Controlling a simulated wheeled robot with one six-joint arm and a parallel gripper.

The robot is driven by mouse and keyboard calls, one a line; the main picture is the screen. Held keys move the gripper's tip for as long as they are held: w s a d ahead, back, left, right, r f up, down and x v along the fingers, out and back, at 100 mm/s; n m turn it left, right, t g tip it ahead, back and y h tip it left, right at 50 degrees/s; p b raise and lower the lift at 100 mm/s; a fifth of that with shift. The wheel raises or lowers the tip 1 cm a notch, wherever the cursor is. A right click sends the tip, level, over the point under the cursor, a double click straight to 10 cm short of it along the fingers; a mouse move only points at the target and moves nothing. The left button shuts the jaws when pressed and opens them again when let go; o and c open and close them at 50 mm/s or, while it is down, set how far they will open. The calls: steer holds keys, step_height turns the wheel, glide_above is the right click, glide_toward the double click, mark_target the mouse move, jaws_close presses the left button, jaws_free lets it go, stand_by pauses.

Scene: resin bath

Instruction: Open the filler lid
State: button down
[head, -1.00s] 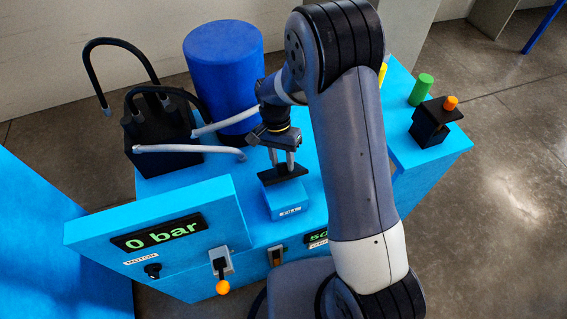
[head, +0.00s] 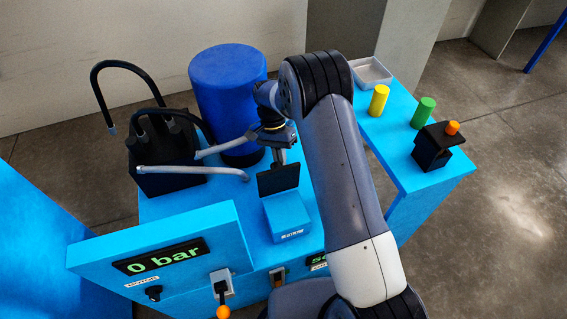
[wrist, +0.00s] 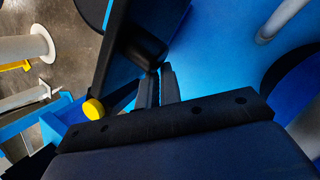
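The filler lid (head: 278,179) is a black flap on top of the small blue filler box (head: 288,215). In the head view it stands raised, its broad face toward the camera. My gripper (head: 279,157) is just behind the lid's upper edge, and the lid hides its fingertips. In the wrist view my gripper (wrist: 160,78) shows two dark fingers close together, with no thing clearly between them. A dark panel, apparently the lid (wrist: 120,50), lies right beside the fingertips; whether they touch it I cannot tell.
A blue drum (head: 228,95) and a black container with hoses (head: 165,155) stand behind left. The display panel (head: 165,255) is in front. A grey tray (head: 371,72), yellow cylinder (head: 378,100), green cylinder (head: 423,112) and black orange-topped block (head: 437,148) are at right.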

steer(key=c, duration=2)
jaws_free()
steer(key=a, duration=0.3)
steer(key=shift+s+f, duration=0.15)
steer(key=shift+s, duration=0.25)
steer(key=o, duration=0.9)
steer(key=shift+w+d, duration=0.1)
steer(key=shift+d, duration=0.4)
steer(key=shift+r, duration=0.2)
steer(key=d+v, duration=0.1)
steer(key=v, duration=0.6)
steer(key=shift+a+r, duration=0.15)
steer(key=shift+a, duration=0.35)
steer(key=shift+w, duration=0.1)
